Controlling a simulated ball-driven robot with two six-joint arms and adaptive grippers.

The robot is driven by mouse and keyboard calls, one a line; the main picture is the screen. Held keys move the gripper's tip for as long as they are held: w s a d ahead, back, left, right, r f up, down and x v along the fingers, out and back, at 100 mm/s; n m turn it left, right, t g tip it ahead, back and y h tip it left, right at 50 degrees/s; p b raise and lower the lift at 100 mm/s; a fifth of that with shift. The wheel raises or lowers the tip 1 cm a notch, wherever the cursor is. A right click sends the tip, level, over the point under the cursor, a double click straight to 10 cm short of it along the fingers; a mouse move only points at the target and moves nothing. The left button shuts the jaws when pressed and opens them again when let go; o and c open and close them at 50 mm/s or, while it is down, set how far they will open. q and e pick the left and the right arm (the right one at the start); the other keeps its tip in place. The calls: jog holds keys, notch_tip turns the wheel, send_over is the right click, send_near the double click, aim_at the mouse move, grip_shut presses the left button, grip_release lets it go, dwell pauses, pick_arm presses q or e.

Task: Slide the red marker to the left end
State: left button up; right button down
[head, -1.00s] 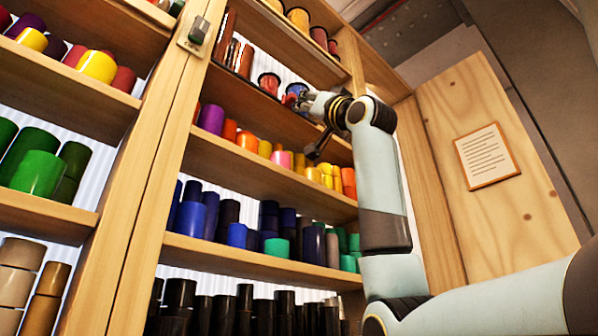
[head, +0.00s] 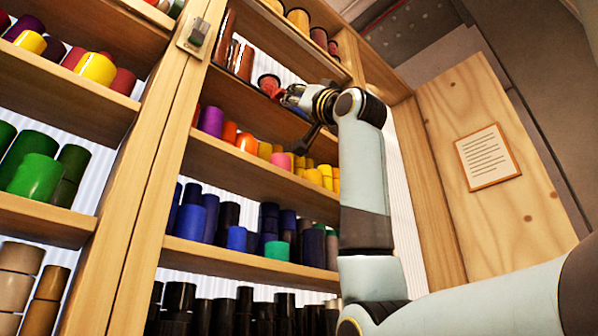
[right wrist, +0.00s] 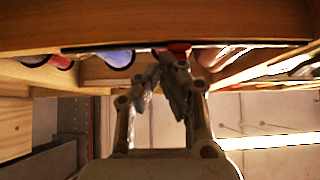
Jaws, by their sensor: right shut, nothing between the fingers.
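The red marker (head: 278,94) is a small red piece at the front edge of an upper shelf, below and right of a red roll (head: 269,83). In the right wrist view the red marker (right wrist: 178,47) sits at a dark strip (right wrist: 100,47) along the shelf edge. My right gripper (head: 286,97) is shut and empty, its tips at the right side of the marker in the head view. In the right wrist view its fingertips (right wrist: 170,65) partly overlap the marker; I cannot tell for certain whether they touch. My left gripper is not in view.
Rolls of several colours fill the shelf below (head: 245,165) and others. A blue roll (right wrist: 118,58) lies behind the shelf edge near my gripper. A wooden upright (head: 165,150) stands at the left. A wooden panel with a notice (head: 487,157) is at the right.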

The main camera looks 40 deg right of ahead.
aim_at(280, 90)
jog(key=shift+a, duration=0.1)
dwell(0.3)
jog(key=shift+s+a+p, duration=0.2)
jog(key=shift+a+p, duration=0.1)
jog(key=shift+a, duration=1.6)
jog(key=shift+s+a, duration=0.1)
jog(key=shift+a, duration=1.15)
jog(key=a, duration=0.6)
jog(key=shift+s, duration=0.25)
jog(key=shift+a, duration=0.15)
dwell(0.4)
